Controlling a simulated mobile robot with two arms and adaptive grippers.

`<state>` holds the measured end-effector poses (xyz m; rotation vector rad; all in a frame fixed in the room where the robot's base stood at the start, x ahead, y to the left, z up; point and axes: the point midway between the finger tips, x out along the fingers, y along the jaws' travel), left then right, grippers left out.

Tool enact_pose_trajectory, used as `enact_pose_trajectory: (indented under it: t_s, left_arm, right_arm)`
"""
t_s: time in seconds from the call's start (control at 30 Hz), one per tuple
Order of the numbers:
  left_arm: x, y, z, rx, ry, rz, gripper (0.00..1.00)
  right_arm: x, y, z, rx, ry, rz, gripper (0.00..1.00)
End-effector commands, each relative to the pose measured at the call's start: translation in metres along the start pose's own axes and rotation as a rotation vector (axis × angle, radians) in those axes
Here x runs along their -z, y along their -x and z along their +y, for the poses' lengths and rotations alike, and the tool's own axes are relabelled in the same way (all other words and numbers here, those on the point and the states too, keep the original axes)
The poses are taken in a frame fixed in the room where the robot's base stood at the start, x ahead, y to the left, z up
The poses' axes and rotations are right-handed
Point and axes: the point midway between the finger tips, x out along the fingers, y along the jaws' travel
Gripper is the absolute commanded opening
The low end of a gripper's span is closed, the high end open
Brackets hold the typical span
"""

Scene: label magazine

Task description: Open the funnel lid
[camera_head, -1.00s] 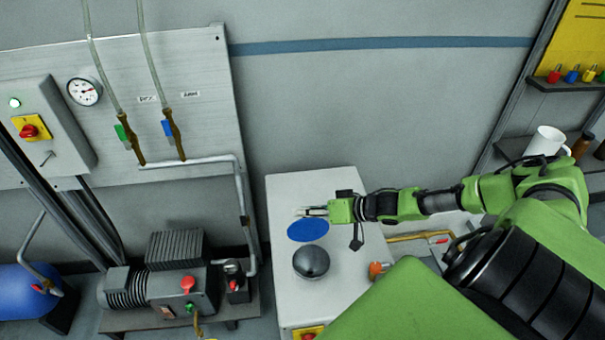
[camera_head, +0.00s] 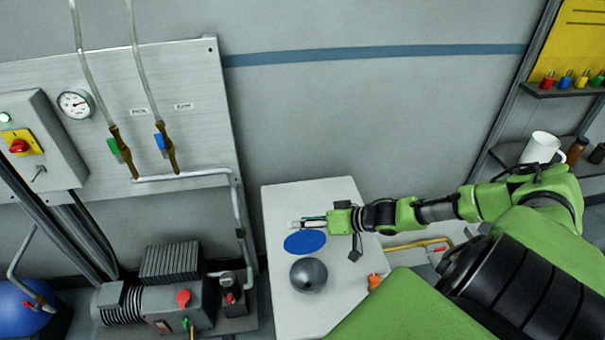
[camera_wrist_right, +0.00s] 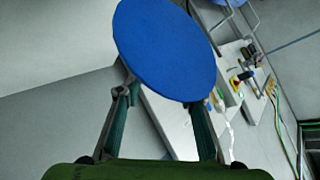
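A flat blue disc (camera_head: 305,242), which looks like the funnel lid, shows above the top of a pale cabinet (camera_head: 330,193). A dark grey dome (camera_head: 308,275) is just below it in the head view. My right gripper (camera_head: 300,223) is at the disc's upper edge in that view. In the right wrist view the disc (camera_wrist_right: 166,48) fills the space ahead of my two fingers, which are spread apart on either side of its lower part. I cannot tell whether a finger touches it. The funnel itself is not clearly seen. My left gripper is not in view.
An orange knob (camera_head: 374,281) is near the cabinet's right side, below my right arm. A pump with a motor (camera_head: 170,290) stands to the left. A shelf at the right holds a white mug (camera_head: 541,148). The cabinet top left of the disc is clear.

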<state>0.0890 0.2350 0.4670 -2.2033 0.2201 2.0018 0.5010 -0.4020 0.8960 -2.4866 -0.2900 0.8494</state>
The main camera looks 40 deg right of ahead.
Motion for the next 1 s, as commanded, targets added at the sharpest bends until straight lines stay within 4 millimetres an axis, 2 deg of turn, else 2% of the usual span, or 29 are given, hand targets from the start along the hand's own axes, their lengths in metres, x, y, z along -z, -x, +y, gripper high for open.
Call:
enact_pose_trajectory:
  t_s: [0.03, 0.37, 1.0]
  left_arm:
    - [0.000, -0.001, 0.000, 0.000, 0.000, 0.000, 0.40]
    - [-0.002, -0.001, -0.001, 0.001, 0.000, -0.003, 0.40]
    - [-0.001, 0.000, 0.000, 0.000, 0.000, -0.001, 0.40]
  right_arm:
    - [-0.010, -0.001, 0.002, -0.006, -0.001, -0.016, 0.34]
    - [-0.011, 0.007, 0.002, -0.005, -0.004, -0.017, 0.34]
    - [-0.005, 0.068, 0.002, -0.002, -0.001, -0.011, 0.34]
